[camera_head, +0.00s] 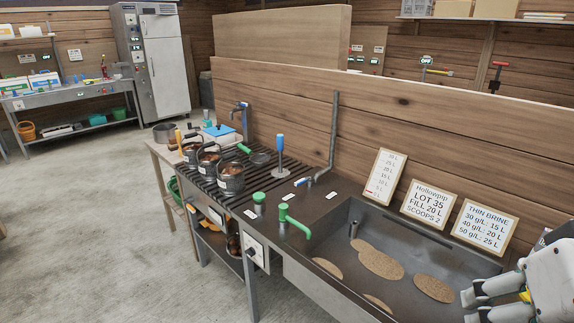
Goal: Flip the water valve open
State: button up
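My white gripper (469,307) is at the bottom right, over the right end of the sink, pointing left. Its two fingers are apart with nothing seen between them; the lower one is partly cut off by the picture's edge. A small blue lever (303,182) lies at the foot of a bent grey pipe (333,135) on the dark counter. A green spout-like handle (295,222) stands at the sink's left edge, with a green knob (258,197) left of it. I cannot tell for sure which one is the water valve. My gripper is well right of all of them.
The sink (405,230) holds several flat brown patches. Signs (427,203) lean on the wooden wall (400,120) behind it. Several pots (230,180) and an upright blue-handled tool (280,142) stand on the slatted rack. Open floor lies left of the counter.

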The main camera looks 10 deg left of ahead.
aim_at(310, 177)
jog(key=i+j+u, duration=0.1)
jog(key=j+u, duration=0.25)
jog(key=i+j, duration=0.35)
jog(key=i+j+z, duration=0.15)
jog(key=i+j, duration=0.55)
jog(key=j, duration=0.15)
jog(key=i+j+z, duration=0.15)
jog(key=i+j, duration=0.5)
jog(key=j, duration=0.3)
jog(key=l+z, duration=0.05)
